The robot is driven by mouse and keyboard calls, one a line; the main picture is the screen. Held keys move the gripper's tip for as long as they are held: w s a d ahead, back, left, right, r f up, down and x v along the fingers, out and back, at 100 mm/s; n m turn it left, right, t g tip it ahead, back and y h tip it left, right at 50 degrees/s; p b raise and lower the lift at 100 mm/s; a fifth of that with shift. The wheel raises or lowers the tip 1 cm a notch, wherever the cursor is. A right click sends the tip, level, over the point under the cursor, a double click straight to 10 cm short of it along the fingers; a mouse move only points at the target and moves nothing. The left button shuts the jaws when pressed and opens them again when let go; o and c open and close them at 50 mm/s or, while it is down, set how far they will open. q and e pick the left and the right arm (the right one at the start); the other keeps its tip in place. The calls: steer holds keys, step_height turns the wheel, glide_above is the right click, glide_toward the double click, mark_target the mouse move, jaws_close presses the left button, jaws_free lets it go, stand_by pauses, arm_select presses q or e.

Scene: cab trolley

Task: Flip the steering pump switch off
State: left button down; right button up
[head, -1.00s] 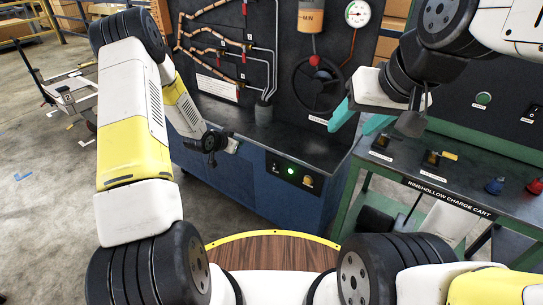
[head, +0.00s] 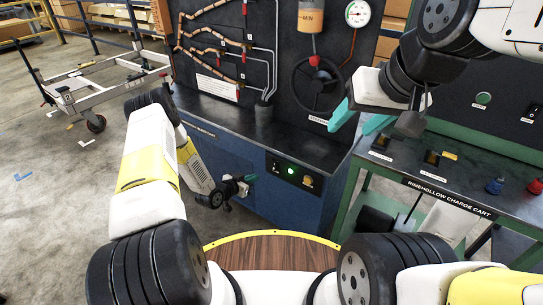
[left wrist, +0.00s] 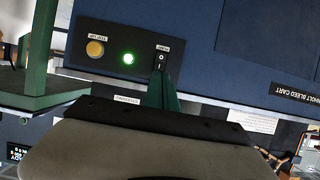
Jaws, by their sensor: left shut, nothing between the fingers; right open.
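In the head view the lamp (head: 291,170) also glows. My left gripper (head: 251,180) is shut and empty, left of the panel. Its teal fingertips (left wrist: 163,88) point at the switch in the wrist view; contact is unclear. My right gripper (head: 359,119) is open and empty, above the right side.
The blue cart (head: 217,160) carries a black board with hoses, a gauge (head: 358,13) and a steering wheel (head: 317,84). The charge cart (head: 447,196) stands at right with small parts on top. A wheeled frame (head: 105,82) stands at back left.

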mark_target(274, 168)
arm_select(q)
steer(key=x, duration=1.4)
steer(key=shift+w+d+f+t+h, duration=0.15)
steer(key=shift+t+h, duration=0.15)
